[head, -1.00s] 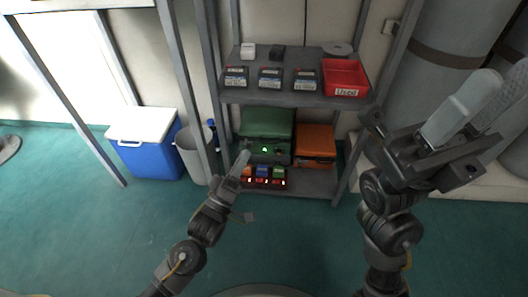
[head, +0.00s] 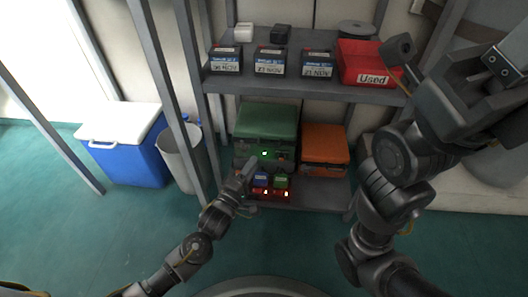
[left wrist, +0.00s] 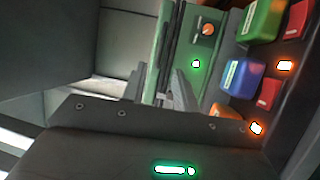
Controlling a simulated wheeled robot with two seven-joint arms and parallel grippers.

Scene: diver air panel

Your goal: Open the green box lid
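The green box (head: 266,122) stands on the lower shelf in the head view. Its lid looks shut, and a green light shows on its front. In the left wrist view, the green box (left wrist: 205,50) shows sideways with a green light and an orange-marked knob. My left gripper (head: 246,172) is in front of the box's lower left side, by the small coloured units. In the left wrist view, its fingers (left wrist: 176,90) point at the box front; contact and the gap between them are unclear. My right gripper (head: 490,85) is at the upper right, raised and partly cut off.
An orange box (head: 323,146) stands right of the green box. Small coloured units on a red-lit base (head: 272,190) sit in front. The upper shelf (head: 290,90) holds labelled black boxes and a red bin (head: 368,64). A grey bin (head: 180,160) and blue cooler (head: 128,155) stand left.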

